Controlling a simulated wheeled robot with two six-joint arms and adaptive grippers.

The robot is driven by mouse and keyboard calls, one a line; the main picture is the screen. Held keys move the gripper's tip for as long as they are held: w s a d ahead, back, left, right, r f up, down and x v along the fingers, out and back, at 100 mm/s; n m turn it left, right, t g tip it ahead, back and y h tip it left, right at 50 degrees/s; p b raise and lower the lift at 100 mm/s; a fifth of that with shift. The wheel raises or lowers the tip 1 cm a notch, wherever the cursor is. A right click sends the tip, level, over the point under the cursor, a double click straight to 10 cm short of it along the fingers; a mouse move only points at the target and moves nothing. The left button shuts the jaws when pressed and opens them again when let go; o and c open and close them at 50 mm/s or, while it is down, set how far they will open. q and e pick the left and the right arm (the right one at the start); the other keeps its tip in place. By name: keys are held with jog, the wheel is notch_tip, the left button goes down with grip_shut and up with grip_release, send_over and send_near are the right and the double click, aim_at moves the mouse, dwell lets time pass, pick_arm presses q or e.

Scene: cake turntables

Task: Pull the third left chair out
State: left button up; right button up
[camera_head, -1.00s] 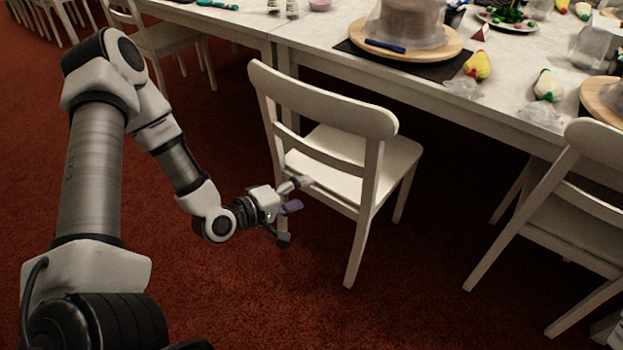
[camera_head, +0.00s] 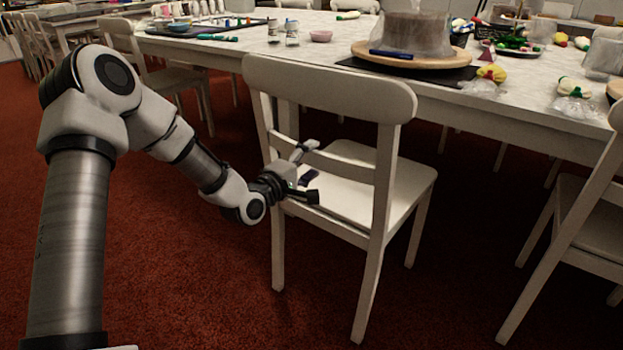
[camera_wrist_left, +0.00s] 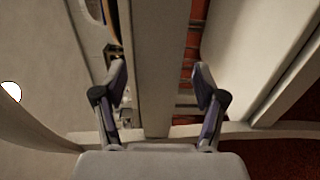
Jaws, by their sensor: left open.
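A white wooden chair (camera_head: 330,88) stands upright in the middle of the head view, its back towards me and its seat (camera_head: 355,180) facing the table. My left gripper (camera_head: 308,172) is open at the chair's back, close to its middle rail (camera_head: 345,165). In the left wrist view, the open fingers (camera_wrist_left: 160,88) lie on either side of a pale bar (camera_wrist_left: 153,60) that looks like this rail. A gap shows beside the bar on each side, and I cannot tell whether a finger touches it. My right gripper is not in view.
Another white chair (camera_head: 590,215) stands at right, more at left (camera_head: 165,70). Red carpet in front is clear.

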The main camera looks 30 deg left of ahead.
pick_arm(q)
jog(key=shift+w+d, duration=0.1)
jog(key=shift+w, duration=0.85)
grip_shut()
jog(key=shift+w+r+p, duration=0.2)
jog(key=shift+r+p, duration=0.9)
jog(key=shift+p, duration=0.05)
jog(key=shift+r, duration=0.35)
jog(key=shift+s+f+b, duration=0.2)
jog(key=shift+f+b, duration=0.6)
jog(key=shift+b, duration=0.15)
jog(key=shift+s+f+b, duration=0.25)
jog(key=shift+b, duration=0.1)
